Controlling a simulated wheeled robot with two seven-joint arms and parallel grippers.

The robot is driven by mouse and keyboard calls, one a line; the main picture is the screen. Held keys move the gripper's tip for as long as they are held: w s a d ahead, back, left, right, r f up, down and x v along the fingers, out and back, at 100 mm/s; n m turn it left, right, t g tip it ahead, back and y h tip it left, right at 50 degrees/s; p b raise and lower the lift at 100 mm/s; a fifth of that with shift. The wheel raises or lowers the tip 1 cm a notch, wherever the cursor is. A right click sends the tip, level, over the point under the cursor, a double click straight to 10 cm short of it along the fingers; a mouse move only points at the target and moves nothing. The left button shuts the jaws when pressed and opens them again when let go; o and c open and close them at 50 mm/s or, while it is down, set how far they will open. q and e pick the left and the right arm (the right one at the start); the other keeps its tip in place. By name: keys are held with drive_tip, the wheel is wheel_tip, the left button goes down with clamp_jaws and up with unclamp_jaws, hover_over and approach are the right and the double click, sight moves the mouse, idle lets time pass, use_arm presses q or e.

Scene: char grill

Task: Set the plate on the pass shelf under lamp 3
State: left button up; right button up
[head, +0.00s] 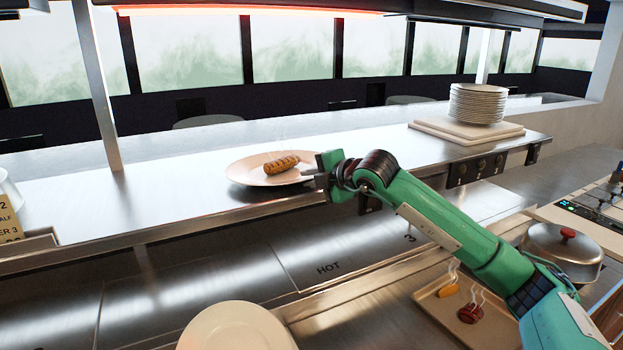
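A round cream plate (243,175) with a browned, grill-marked sausage (281,165) on it is level at the steel pass shelf (150,195), near the shelf's front edge. I cannot tell whether its underside touches the shelf. My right gripper (313,178) is at the plate's right rim, its fingertips closed on the rim. A heat lamp bar (250,11) glows red above the shelf; its number is not visible. My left gripper is out of view.
A stack of white plates (478,104) stands on a board (440,128) at the shelf's right. A steel post (97,90) rises at the left. Below are an empty plate (237,328), a tray (432,305) with food, and a lidded pan (562,245).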

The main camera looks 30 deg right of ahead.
drive_tip(key=shift+r, duration=0.1)
drive_tip(key=shift+s+d, duration=0.1)
drive_tip(key=b+v, duration=0.5)
drive_tip(key=v, duration=0.6)
drive_tip(key=shift+s+r, duration=0.2)
drive_tip(key=shift+s, duration=0.1)
